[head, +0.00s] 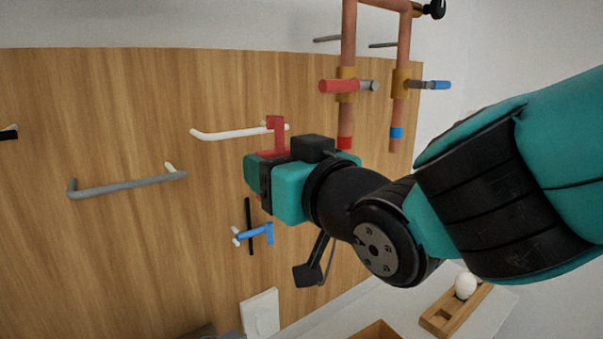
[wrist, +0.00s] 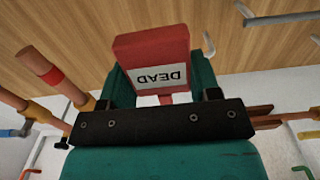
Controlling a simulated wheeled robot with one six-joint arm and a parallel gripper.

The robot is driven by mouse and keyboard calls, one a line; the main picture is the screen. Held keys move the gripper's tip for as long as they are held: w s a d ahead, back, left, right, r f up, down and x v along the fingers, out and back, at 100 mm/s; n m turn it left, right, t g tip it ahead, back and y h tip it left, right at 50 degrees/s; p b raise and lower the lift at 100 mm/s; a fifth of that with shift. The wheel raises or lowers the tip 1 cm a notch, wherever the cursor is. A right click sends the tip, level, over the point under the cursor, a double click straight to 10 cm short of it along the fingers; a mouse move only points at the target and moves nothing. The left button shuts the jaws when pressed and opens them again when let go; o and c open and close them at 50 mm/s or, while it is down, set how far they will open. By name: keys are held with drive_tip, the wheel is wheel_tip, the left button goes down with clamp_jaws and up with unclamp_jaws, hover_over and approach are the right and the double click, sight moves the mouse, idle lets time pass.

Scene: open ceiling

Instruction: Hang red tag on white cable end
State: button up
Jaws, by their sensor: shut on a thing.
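The red tag (head: 277,132) is in my gripper (head: 258,165), in front of the wooden board. In the wrist view the red tag (wrist: 150,45) sits between the two teal fingers, with a white label reading DEAD upside down. My gripper is shut on it. The white cable end (head: 225,134) runs along the board with its left tip bent. In the head view the tag's upper red part overlaps the cable's right stretch. I cannot tell whether they touch. The tag's lower part is largely hidden by my gripper.
A grey bar (head: 125,186) is left of my gripper. A blue hook-shaped piece (head: 256,232) and a black strip (head: 249,242) are below. Copper pipes (head: 348,40) with red and blue handles stand close at upper right. A wooden holder (head: 445,312) lies lower right.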

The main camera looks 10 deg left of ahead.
drive_tip(key=shift+b+x, duration=0.3)
drive_tip(key=shift+x, duration=2.55)
drive_tip(key=shift+b, duration=0.8)
drive_tip(key=shift+f+b, duration=0.75)
drive_tip(key=shift+b, duration=0.2)
drive_tip(key=o, duration=1.1)
drive_tip(key=shift+c, duration=0.2)
